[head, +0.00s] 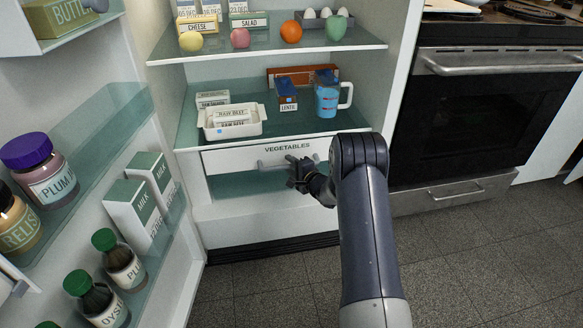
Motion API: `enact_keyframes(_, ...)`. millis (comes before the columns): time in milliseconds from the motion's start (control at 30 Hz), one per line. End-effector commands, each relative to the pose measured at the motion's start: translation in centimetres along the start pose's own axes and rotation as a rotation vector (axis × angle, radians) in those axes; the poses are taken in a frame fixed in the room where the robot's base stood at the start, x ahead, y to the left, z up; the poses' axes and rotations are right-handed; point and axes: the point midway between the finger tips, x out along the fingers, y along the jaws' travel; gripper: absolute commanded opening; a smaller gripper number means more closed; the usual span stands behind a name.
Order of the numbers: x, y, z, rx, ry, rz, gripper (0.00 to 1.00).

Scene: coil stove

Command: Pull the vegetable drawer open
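The white vegetable drawer (230,160), labelled VEGETABLES, is at the bottom of the open fridge in the head view. Its grey bar handle (270,164) runs across the middle of its front. The drawer looks shut or nearly so; I cannot tell exactly. My dark gripper (293,163) is at the right part of the handle, and my arm comes in from the lower right. The fingers overlap the handle in the picture. They are too small and dark to show whether they are closed around it or only beside it.
The open fridge door (85,190) on the left holds jars, bottles and milk cartons. Above the drawer, a glass shelf (200,146) carries a white tray (240,131) and a blue jug (326,98). A stove (470,110) stands at right. The floor (470,260) in front is clear.

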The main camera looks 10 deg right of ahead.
Motion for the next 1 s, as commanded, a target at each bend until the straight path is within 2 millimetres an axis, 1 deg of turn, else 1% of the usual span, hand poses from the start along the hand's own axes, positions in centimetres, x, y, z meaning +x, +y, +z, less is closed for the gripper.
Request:
enact_keyframes(67,-0.01,0.00,0.01,0.000,0.000,0.000,0.37)
enact_keyframes(500,-0.04,0.02,0.01,0.000,0.000,0.000,0.01)
enact_keyframes(1000,-0.31,0.04,0.11,0.000,0.000,0.001,0.00)
